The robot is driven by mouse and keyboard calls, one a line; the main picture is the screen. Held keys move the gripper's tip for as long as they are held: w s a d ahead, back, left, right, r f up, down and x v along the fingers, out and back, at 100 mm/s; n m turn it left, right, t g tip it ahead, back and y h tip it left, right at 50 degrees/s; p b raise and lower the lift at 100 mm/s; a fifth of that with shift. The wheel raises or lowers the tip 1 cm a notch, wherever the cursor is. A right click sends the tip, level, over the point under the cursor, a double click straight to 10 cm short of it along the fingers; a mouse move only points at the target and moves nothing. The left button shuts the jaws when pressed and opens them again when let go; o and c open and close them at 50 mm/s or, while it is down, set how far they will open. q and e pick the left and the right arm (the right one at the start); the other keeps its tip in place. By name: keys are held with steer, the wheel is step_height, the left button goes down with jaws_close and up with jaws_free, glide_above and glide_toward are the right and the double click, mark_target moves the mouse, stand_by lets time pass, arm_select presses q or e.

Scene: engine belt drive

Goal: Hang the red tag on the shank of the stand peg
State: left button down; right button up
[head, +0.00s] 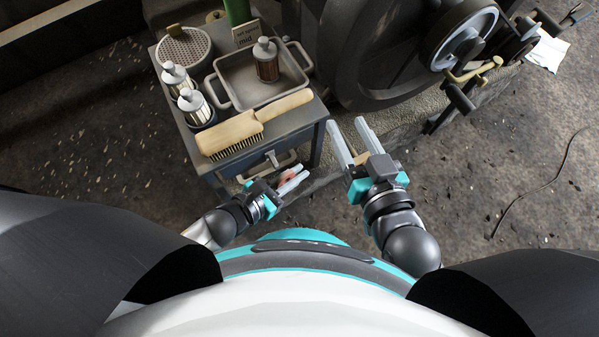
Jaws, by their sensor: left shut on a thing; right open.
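My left gripper (292,182) is in front of the small table, below its front edge. It is shut on a small reddish thing, which looks like the red tag (285,175); the fingers hide most of it. My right gripper (354,138) is open, to the right of the table's front corner, with its fingers pointing up the picture toward the engine. A small tan patch shows near the base of its fingers; I cannot tell what it is. I cannot make out the stand peg or its shank in this view.
The dark engine wheel (350,50) and brass lever (470,74) stand behind.

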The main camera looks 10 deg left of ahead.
arm_select(q)
steer(key=w+a, duration=0.1)
steer(key=w, duration=0.1)
steer(key=w+a+f+b, duration=0.1)
steer(key=w+a, duration=0.1)
steer(key=shift+w+a+f, duration=0.1)
steer(key=shift+w+a, duration=0.05)
steer(key=shift+w, duration=0.2)
arm_select(e)
steer(key=shift+s+a+r+m+t+y, duration=0.35)
steer(key=shift+s+a+r+t, duration=0.2)
steer(key=shift+t, duration=0.45)
arm_select(q)
steer(key=shift+s, duration=0.15)
arm_select(e)
steer(key=shift+d, duration=0.1)
arm_select(q)
steer(key=c, duration=0.8)
jaws_free()
steer(key=shift+d, duration=0.2)
steer(key=shift+c, duration=0.2)
arm_select(e)
steer(key=shift+r, duration=0.1)
